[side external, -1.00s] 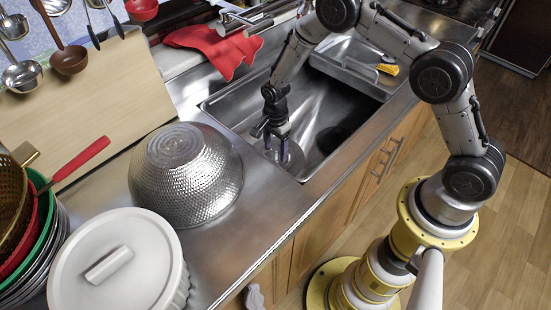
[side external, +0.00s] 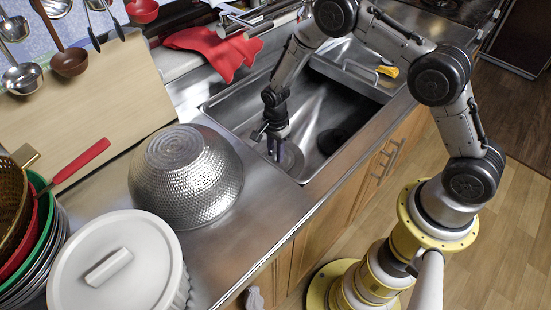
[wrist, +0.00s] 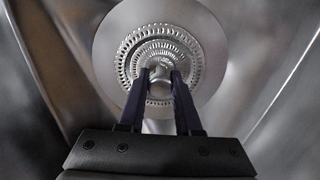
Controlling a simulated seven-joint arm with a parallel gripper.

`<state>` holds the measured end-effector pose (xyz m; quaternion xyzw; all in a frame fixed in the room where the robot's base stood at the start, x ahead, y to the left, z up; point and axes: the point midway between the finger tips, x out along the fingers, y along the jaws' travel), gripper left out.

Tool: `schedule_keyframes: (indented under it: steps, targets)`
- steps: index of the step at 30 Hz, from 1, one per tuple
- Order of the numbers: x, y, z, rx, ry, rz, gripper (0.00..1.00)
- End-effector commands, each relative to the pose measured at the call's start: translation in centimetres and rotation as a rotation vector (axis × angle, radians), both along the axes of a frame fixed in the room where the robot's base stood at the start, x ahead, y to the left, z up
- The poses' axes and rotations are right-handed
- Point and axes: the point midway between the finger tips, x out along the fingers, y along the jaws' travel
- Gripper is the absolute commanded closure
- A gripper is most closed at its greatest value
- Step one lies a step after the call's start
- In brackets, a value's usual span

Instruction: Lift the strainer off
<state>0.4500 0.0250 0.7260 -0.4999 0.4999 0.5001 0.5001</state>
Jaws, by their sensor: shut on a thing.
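The strainer (wrist: 160,42) is a round shiny metal disc with rings of slots and a small central knob. In the wrist view my gripper (wrist: 160,78) has its two dark fingers closed on the knob, one on each side. In the side external view my gripper (side external: 275,152) points down into the near end of the steel sink (side external: 315,95). The strainer (side external: 291,160) shows there as a pale disc around and beside the fingertips. The fingers hide part of it, and its height over the sink floor is hard to tell.
A hammered metal bowl (side external: 188,185) stands upside down on the counter left of the sink. A white lidded pot (side external: 120,265) is at the front. A red cloth (side external: 215,48) lies behind the sink. A dark round patch (side external: 331,141) shows on the sink floor.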

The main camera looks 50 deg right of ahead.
Motion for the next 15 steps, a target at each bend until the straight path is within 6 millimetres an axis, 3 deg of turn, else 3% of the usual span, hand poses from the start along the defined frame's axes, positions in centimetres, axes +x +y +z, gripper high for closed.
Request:
schedule_keyframes:
  steps: [5,15]
  targets:
    - [0.1,0.0,0.8,0.0,-0.004,0.0,1.0]
    - [0.1,0.0,6.9,0.0,-0.005,0.0,1.0]
